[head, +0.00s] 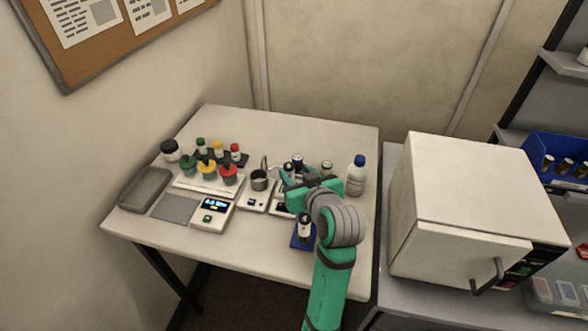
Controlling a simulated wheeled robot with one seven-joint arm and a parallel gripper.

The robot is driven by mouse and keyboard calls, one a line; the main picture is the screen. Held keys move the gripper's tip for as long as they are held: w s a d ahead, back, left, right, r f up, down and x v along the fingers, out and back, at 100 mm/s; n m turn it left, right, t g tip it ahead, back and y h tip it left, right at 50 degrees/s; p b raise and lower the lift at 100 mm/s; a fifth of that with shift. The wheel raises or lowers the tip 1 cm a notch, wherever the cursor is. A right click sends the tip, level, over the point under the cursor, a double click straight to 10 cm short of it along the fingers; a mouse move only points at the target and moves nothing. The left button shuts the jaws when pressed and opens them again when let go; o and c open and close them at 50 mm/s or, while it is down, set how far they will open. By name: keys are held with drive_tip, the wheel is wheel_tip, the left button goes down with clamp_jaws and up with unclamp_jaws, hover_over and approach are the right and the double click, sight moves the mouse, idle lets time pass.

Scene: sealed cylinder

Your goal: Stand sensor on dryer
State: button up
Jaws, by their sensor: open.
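A white oven-like box (465,185) with a dark handle stands to the right of the table; I take it to be the dryer, and its top is bare. I cannot tell which item is the sensor. A small dark-and-white cylinder (304,226) stands upright on a blue pad at the table's front, left of my arm. Other small dark-capped cylinders (298,162) stand near the table's middle. My gripper (288,182) is open and reaches among these cylinders. My wrist hides part of them, and I cannot tell whether the fingers touch any.
The white table (250,121) holds several coloured-cap bottles (207,168), a grey tray (146,188), a scale (213,213), a metal cup (259,180) and a blue-capped bottle (356,175). A blue bin (556,146) is at right. The table's back is clear.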

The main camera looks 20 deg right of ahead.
drive_tip(key=v, duration=0.8)
drive_tip(key=shift+a, duration=0.1)
